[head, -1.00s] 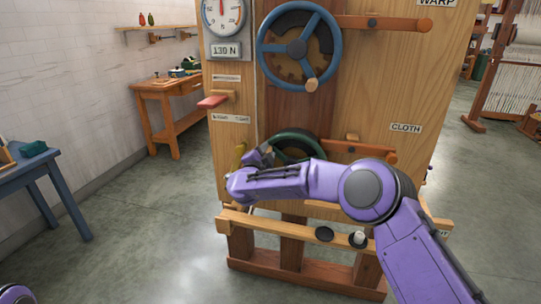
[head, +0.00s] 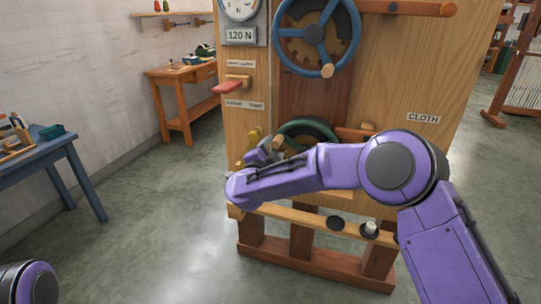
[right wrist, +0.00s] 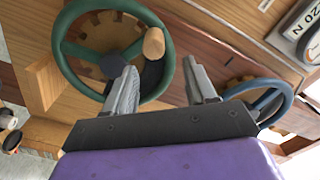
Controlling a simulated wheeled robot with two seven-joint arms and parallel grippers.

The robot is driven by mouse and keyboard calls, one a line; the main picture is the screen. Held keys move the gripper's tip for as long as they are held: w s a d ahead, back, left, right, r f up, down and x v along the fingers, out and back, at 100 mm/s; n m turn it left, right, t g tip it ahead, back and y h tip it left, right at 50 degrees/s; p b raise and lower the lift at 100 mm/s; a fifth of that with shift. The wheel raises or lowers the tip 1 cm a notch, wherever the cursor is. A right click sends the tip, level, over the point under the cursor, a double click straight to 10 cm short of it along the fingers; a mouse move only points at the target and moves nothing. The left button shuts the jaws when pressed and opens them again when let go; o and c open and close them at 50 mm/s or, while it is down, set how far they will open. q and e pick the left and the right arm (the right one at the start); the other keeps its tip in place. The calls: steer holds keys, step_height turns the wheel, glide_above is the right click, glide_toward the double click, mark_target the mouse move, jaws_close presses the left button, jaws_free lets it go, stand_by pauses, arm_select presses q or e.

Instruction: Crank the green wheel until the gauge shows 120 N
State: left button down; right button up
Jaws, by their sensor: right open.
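The green wheel (head: 308,124) is low on the wooden panel, partly hidden by my right arm in the head view. The right wrist view shows its rim (right wrist: 66,72), dark hub and wooden crank knob (right wrist: 153,42). My right gripper (right wrist: 163,72) is open, fingers apart. The knob shows between the fingertips in that view, with no visible grip on it; contact cannot be told. In the head view, the right gripper (head: 262,150) is at the wheel's left side. The gauge (head: 240,8) is cut off at the top; its display (head: 240,36) reads 120 N. My left gripper is out of view.
A blue wheel (head: 316,34) with a wooden knob is above the green one. A red lever (head: 231,86) sticks out at the panel's left. A wooden rail (head: 300,226) runs below. A blue table (head: 50,150) stands left; the floor between is clear.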

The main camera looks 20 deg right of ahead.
steer(key=shift+v, duration=1.5)
steer(key=shift+d+f, duration=0.1)
steer(key=shift+f, duration=0.1)
steer(key=c, duration=0.3)
steer(key=shift+g, duration=0.5)
steer(key=f+b, duration=0.1)
steer(key=f, duration=0.2)
steer(key=f+b, duration=0.2)
steer(key=f, duration=0.1)
steer(key=f+b, duration=0.2)
steer(key=f, duration=0.1)
steer(key=shift+s+d+f, duration=0.1)
steer(key=shift+s+d, duration=0.2)
jaws_close()
step_height(320, 180, down, 16)
steer(key=w+m+t+b, duration=0.3)
steer(key=m+t+b, duration=0.3)
steer(key=b, duration=0.8)
step_height(320, 180, up, 9)
steer(key=s+m+t+h, duration=0.3)
steer(key=m+t, duration=0.1)
steer(key=m, duration=1.2)
steer(key=s+a+r+x, duration=0.1)
steer(key=x, duration=1.1)
steer(key=shift+w+r, duration=0.15)
steer(key=shift+r, duration=0.45)
